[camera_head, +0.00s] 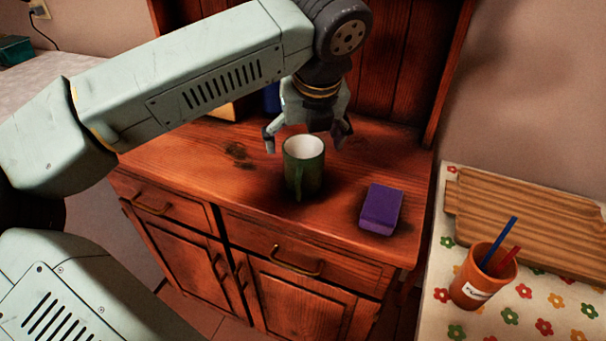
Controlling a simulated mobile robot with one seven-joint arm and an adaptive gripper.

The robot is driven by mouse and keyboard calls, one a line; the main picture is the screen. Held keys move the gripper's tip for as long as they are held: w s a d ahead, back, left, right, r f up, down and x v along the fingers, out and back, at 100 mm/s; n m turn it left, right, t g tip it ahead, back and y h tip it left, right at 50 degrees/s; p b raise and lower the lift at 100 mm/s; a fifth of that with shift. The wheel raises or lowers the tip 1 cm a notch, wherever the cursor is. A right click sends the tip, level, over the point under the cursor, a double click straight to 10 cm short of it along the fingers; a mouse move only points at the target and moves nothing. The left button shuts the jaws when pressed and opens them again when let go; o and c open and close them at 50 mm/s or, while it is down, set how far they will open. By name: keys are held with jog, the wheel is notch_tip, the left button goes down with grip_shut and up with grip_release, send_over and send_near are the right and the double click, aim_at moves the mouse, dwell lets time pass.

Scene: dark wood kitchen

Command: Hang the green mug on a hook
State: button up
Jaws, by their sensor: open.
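The green mug (301,172) with a pale inside stands upright on the dark wood cabinet top (200,166). Its handle faces the front of the cabinet. My gripper (305,142) is open just behind and above the mug, pointing down, with one finger to the left of the rim and the other to the right. It looks empty, and I cannot tell whether a finger touches the mug. No hook shows in this view; my arm covers part of the cabinet's back.
A purple box (381,208) lies right of the mug. Behind my arm are a blue object (272,98) and a light wooden one (222,111), partly hidden. At right, a flowered table holds a slatted board (530,222) and an orange cup (480,278) with pens.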

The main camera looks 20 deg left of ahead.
jog(key=x, duration=0.7)
jog(key=shift+d+f+b, duration=0.1)
jog(key=shift+d+b, duration=0.15)
jog(key=shift+b, duration=0.15)
jog(key=shift+c, duration=0.2)
jog(key=c, duration=1.5)
